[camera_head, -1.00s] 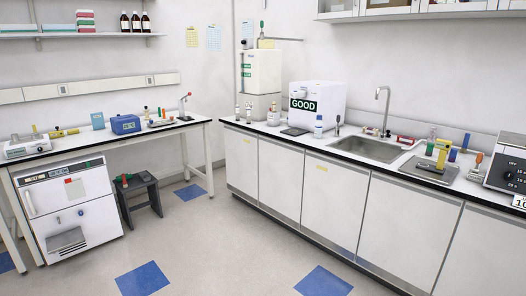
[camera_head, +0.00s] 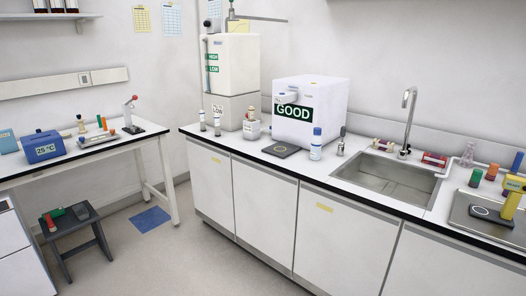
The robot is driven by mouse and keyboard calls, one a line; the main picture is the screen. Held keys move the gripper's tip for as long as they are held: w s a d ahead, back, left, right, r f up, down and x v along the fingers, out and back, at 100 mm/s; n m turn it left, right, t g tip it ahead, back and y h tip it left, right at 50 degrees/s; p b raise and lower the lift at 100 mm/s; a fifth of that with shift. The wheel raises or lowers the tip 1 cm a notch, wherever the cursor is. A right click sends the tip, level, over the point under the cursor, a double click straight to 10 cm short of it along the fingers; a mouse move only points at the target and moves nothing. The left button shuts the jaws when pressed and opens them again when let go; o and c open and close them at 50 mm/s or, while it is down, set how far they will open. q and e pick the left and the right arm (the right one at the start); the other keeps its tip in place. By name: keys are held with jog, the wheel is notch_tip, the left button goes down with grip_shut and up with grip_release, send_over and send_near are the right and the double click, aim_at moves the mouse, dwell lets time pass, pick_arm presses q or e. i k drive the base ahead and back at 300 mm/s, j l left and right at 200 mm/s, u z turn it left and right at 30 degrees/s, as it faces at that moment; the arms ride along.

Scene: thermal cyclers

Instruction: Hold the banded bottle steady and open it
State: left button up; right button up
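A white bottle with a blue cap (camera_head: 316,146) stands upright on the counter in front of the white box marked GOOD. Marks show on its body, but I cannot tell whether they are a band. A small grey bottle or dispenser (camera_head: 341,145) stands to its right. Which of these is the banded bottle is too small to tell. Neither gripper is in view.
The counter (camera_head: 190,129) carries the GOOD box (camera_head: 311,112), a dark flat pad (camera_head: 281,149), a sink (camera_head: 388,178) with tap, and a tray (camera_head: 470,212). A side table (camera_head: 100,150) holds a blue block (camera_head: 43,148). A low stool (camera_head: 75,226) stands on the floor. Floor before the cabinets is clear.

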aim_at(317, 142)
jog(key=i+z, duration=0.2)
jog(key=i, duration=0.25)
jog(key=i+j+z, duration=0.2)
jog(key=i, duration=0.25)
jog(key=i+j+z, duration=0.2)
jog(key=i, duration=0.25)
